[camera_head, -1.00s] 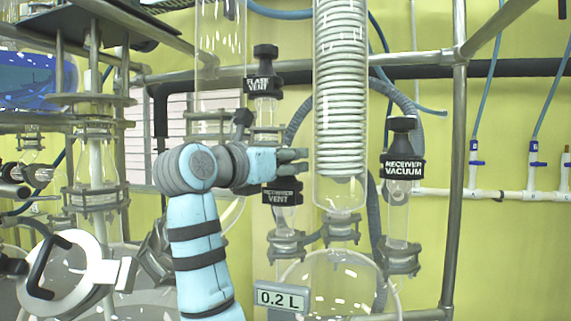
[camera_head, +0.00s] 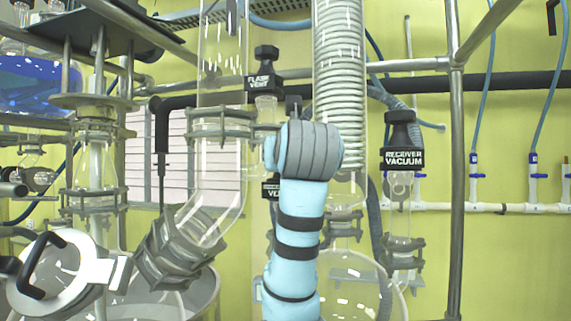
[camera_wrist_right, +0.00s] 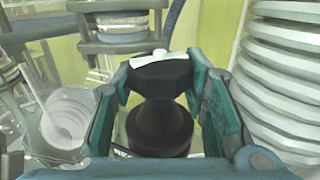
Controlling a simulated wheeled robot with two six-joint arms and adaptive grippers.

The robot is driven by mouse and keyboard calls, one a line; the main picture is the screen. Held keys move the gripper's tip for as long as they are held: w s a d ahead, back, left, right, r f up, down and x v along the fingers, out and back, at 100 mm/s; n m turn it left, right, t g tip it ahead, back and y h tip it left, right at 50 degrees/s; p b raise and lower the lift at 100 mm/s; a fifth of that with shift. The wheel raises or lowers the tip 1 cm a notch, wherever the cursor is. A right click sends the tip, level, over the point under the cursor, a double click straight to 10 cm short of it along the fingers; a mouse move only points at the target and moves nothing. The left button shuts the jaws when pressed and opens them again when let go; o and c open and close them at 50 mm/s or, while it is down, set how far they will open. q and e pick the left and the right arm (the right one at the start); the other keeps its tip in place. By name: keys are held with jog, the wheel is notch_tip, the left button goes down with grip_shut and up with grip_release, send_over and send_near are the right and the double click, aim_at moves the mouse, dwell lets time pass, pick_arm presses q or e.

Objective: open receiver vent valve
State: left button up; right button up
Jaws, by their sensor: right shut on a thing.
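The receiver vent valve's black knob (camera_wrist_right: 160,125) fills the middle of the right wrist view, with a white strip on its top edge. My right gripper (camera_wrist_right: 160,82) is shut on this knob, one teal finger on each side. In the head view, my light blue arm hides the gripper and most of the valve. Only a sliver of the receiver vent label (camera_head: 270,189) shows left of the arm. How far the knob is turned cannot be told. My left gripper is not in view.
The flask vent valve (camera_head: 264,68) stands above left of my arm. The receiver vacuum valve (camera_head: 402,145) stands to the right. A glass column with a white coil (camera_head: 340,60) rises close behind my arm. A metal post (camera_head: 457,200) stands further right.

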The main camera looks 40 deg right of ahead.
jog(key=shift+y, duration=0.3)
jog(key=o, duration=0.9)
